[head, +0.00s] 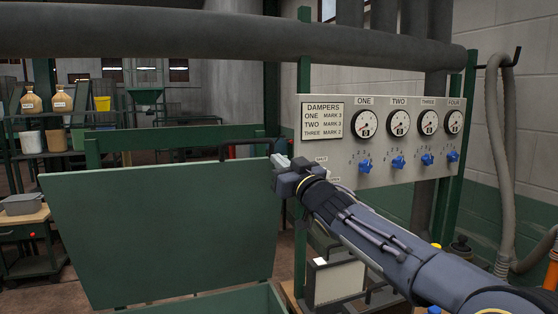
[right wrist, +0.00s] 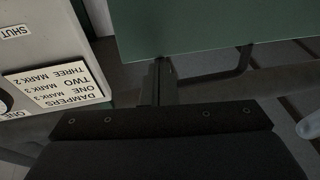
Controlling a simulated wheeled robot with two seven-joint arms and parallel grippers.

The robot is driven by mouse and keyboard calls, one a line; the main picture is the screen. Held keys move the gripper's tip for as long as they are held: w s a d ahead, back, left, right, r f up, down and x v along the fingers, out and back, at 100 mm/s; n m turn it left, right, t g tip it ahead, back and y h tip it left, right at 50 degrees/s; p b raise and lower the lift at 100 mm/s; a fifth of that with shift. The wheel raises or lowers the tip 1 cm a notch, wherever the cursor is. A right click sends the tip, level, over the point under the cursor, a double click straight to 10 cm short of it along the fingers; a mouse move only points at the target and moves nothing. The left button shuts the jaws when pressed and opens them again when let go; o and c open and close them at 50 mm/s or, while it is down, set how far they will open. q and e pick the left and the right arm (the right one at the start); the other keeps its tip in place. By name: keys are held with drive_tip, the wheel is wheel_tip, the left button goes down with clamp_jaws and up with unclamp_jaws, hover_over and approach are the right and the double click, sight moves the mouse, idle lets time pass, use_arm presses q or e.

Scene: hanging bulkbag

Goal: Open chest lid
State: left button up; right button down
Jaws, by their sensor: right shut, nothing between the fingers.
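The chest lid (head: 160,235) is a large flat green panel. It stands raised, close to upright, in the left half of the head view. Part of the green chest's rim (head: 235,303) shows below it at the bottom edge. My right gripper (head: 281,161) is at the lid's top right corner, shut and empty. In the right wrist view the shut fingers (right wrist: 160,70) reach the edge of the lid (right wrist: 210,25). I cannot tell whether they touch it. My left gripper is not in view.
A damper panel (head: 385,175) with dials and blue knobs stands right of the lid, close to my right gripper. A thick grey pipe (head: 200,32) crosses above.

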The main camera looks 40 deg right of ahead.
sight(273, 147)
drive_tip(key=shift+w+r, duration=0.1)
drive_tip(key=shift+w, duration=0.15)
drive_tip(key=shift+g, duration=0.5)
drive_tip(key=w+r+p, duration=0.1)
drive_tip(key=p, duration=0.1)
drive_tip(key=w+p, duration=0.2)
drive_tip(key=p, duration=0.1)
drive_tip(key=w+d+r+p, duration=0.1)
drive_tip(key=p, duration=0.1)
drive_tip(key=shift+w+d+r, duration=0.1)
drive_tip(key=shift+w+r, duration=0.1)
drive_tip(key=shift+r, duration=0.1)
drive_tip(key=w+p, duration=0.1)
drive_tip(key=w, duration=0.1)
drive_tip(key=w+d+p, duration=0.1)
drive_tip(key=w+p, duration=0.1)
drive_tip(key=w, duration=0.1)
drive_tip(key=shift+w+d, duration=0.15)
